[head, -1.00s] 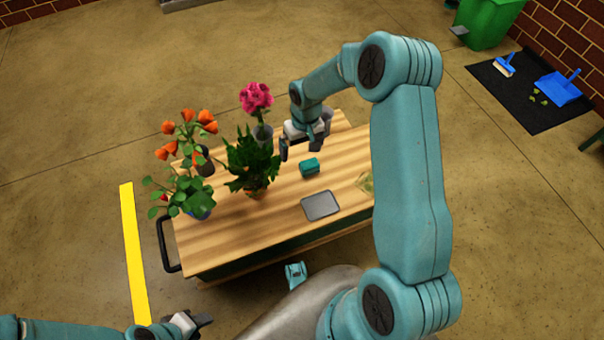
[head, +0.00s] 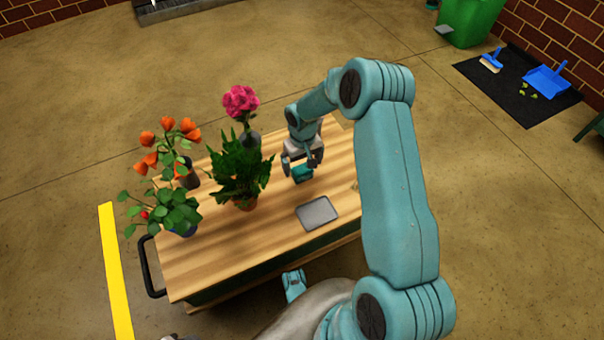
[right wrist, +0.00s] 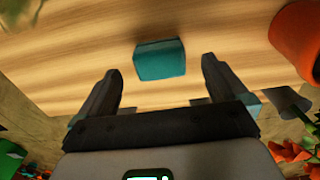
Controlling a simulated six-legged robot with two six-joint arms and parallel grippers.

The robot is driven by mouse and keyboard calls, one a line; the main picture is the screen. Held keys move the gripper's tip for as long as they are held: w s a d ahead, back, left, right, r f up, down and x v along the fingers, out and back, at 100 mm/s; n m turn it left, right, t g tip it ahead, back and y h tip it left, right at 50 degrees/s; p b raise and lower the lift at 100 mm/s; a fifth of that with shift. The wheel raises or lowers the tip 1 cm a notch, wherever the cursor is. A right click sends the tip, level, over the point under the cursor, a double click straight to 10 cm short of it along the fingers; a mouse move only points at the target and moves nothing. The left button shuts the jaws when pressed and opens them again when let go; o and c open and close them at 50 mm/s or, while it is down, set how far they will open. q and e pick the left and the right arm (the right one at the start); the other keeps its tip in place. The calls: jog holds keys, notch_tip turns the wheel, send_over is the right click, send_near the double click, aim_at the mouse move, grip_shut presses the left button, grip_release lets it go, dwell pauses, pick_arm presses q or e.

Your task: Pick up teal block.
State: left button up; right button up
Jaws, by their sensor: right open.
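The teal block (head: 302,173) sits on the wooden table, partly hidden behind my right gripper in the head view. In the right wrist view the teal block (right wrist: 161,59) lies just beyond the fingertips, between their lines. My right gripper (head: 302,167) is above the block with its jaws apart; the jaws also show in the right wrist view (right wrist: 160,68), with nothing between them. I cannot tell from the frames whether a finger touches the block. At the bottom edge of the head view, only a small part that may be my left gripper shows.
A grey tray (head: 317,212) lies on the table (head: 240,255) in front of the block. A fern in a terracotta pot (head: 245,203), a dark vase with pink flowers (head: 249,140) and an orange-flowered plant (head: 170,212) stand to the left. The table's right part is mostly clear.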

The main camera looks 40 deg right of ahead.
notch_tip(320, 180, down, 5)
jog(key=shift+w+d+f+b, duration=0.1)
jog(key=shift+w+b, duration=0.05)
jog(key=shift+b, duration=1.1)
pick_arm(q)
jog(key=w+f, duration=0.1)
jog(key=f, duration=0.1)
jog(key=shift+w+a+f+t, duration=0.2)
jog(key=shift+w+f+t, duration=0.1)
jog(key=shift+w+f, duration=0.1)
pick_arm(e)
jog(key=shift+r, duration=0.2)
jog(key=c, duration=1.1)
jog(key=shift+o, duration=0.2)
pick_arm(q)
jog(key=shift+r, duration=0.1)
pick_arm(e)
notch_tip(320, 180, up, 7)
jog(key=p, duration=0.3)
jog(key=shift+r, duration=0.2)
pick_arm(q)
notch_tip(320, 180, up, 7)
jog(key=s+d+g+p, duration=0.1)
jog(key=s+p, duration=0.2)
jog(key=p, duration=0.1)
jog(key=shift+d+p, duration=0.15)
jog(key=shift+p, duration=0.25)
pick_arm(e)
notch_tip(320, 180, up, 13)
jog(key=shift+f, duration=0.2)
